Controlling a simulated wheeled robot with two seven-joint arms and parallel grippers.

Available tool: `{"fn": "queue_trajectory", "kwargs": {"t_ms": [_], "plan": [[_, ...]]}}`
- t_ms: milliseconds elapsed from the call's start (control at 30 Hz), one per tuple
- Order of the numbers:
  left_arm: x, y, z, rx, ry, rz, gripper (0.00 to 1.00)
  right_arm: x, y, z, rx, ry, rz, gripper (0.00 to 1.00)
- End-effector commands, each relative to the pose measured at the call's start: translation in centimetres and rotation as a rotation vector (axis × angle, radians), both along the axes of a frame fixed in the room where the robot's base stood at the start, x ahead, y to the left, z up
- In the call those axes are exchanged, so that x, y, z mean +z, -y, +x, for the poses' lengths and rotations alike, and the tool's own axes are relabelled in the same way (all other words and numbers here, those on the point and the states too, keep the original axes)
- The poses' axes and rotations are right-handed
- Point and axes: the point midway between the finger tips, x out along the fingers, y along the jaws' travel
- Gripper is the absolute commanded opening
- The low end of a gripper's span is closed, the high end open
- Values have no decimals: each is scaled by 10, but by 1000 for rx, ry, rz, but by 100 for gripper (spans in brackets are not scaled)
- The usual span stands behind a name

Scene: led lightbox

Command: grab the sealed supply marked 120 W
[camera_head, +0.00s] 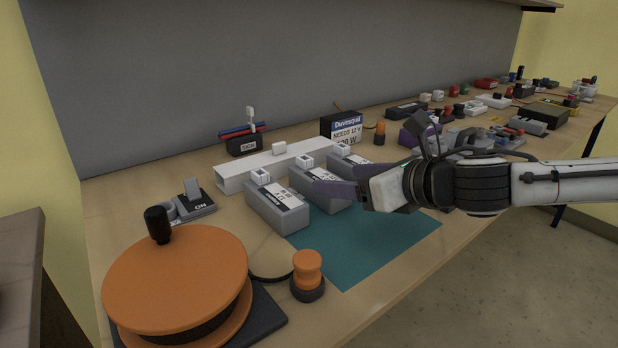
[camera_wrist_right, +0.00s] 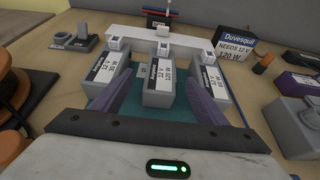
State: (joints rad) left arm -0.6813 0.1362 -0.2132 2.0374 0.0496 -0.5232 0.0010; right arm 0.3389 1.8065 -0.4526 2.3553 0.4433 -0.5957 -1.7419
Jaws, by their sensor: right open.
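Three grey sealed supplies with white labels stand in a row: the left one (camera_head: 277,208), the middle one (camera_head: 318,187) and the right one (camera_head: 350,166). The wrist view also shows the left (camera_wrist_right: 110,82), middle (camera_wrist_right: 158,84) and right (camera_wrist_right: 204,80) supplies. Their labels show 12 V, but the small wattage print is hard to read with certainty. My right gripper (camera_wrist_right: 160,92) is open, with its purple fingers on either side of the middle supply's near part, not closed on it. In the head view this gripper (camera_head: 336,187) partly hides the right supply. My left gripper is not in view.
A white lightbox channel (camera_head: 232,177) lies behind the supplies. A teal mat (camera_head: 350,250) is bare in front. An orange turntable (camera_head: 178,270) and an orange knob (camera_head: 307,268) stand at the left front.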

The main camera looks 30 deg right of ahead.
Motion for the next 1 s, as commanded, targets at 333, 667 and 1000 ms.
{"fn": "queue_trajectory", "kwargs": {"t_ms": [333, 667, 1000], "plan": [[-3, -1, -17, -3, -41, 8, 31, -11, -1, 30, -5, 1, 11, 67], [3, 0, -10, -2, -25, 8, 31, -19, -3, 41, -2, -4, 5, 67], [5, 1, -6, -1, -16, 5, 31, -36, -4, 76, -4, -2, 9, 67]]}}
